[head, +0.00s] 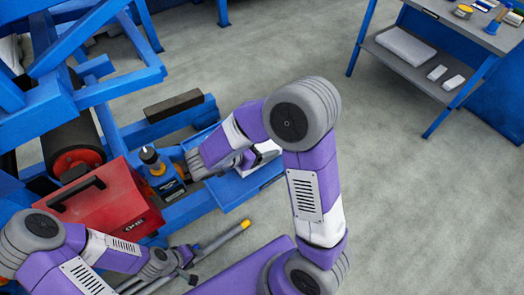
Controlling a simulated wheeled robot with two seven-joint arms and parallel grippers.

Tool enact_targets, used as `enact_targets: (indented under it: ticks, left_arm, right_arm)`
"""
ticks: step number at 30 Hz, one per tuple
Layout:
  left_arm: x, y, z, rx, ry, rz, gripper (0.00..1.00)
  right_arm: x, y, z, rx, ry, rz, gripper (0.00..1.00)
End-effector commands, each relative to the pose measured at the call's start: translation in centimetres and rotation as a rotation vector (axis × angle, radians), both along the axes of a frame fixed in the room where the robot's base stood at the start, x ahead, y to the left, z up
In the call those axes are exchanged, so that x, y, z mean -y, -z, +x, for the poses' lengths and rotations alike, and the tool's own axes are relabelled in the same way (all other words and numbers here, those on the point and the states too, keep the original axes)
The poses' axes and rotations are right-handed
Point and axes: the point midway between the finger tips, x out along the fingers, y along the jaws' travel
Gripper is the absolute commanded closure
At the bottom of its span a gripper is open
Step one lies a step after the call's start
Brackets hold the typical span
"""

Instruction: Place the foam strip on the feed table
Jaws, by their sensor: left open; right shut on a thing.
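My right gripper (194,166) reaches over the blue machine, beside a dark-capped tool with a yellow collar. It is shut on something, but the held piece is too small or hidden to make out. I cannot clearly identify the foam strip. A dark grey bar (173,106) lies on a blue beam just beyond the gripper, apart from it. A blue tray-like surface (236,191) lies below my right forearm; I cannot tell whether it is the feed table. My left gripper (187,272) is open at the bottom left, in front of the red box.
A red box (96,205) with a black handle stands at left, near a dark roller (72,145). The dark-capped tool (152,160) stands close to my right gripper. A grey workbench (410,62) stands at the upper right. The floor at right is clear.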

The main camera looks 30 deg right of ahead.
Motion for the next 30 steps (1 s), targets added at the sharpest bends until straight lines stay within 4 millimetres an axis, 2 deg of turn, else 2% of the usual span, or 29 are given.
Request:
enact_targets:
  ticks: [1, 3, 14, 15, 19, 20, 28, 30]
  left_arm:
    - [0.00, 0.93, -0.01, 0.000, 0.000, 0.000, 0.57]
    - [0.00, 1.22, -0.01, 0.000, 0.000, 0.000, 0.57]
    - [0.00, 0.93, 0.00, 0.000, 0.000, 0.000, 0.57]
    - [0.00, 0.93, 0.00, 0.000, 0.000, 0.000, 0.57]
    - [0.00, 0.95, 0.00, 0.000, 0.000, 0.000, 0.57]
    - [0.00, 0.95, 0.00, 0.000, 0.000, 0.000, 0.57]
    - [0.00, 1.00, 0.00, 0.000, 0.000, 0.000, 0.57]
    - [0.00, 0.65, -0.01, 0.000, 0.000, 0.000, 0.57]
  right_arm:
    - [0.01, 1.38, 0.00, -0.003, -0.001, 0.000, 0.54]
    - [0.00, 2.02, 0.00, -0.002, -0.001, 0.000, 0.54]
    - [0.00, 2.10, 0.00, -0.001, 0.000, 0.000, 0.54]
    - [0.01, 2.18, 0.00, -0.001, 0.000, 0.000, 0.22]
    - [0.01, 2.15, 0.00, 0.000, 0.000, 0.000, 0.02]
    - [0.01, 2.15, 0.00, 0.000, 0.000, 0.000, 0.00]
    - [0.01, 1.90, 0.02, 0.001, 0.000, 0.001, 0.00]
    - [-0.50, 1.44, 0.00, 0.000, -0.004, 0.001, 0.00]
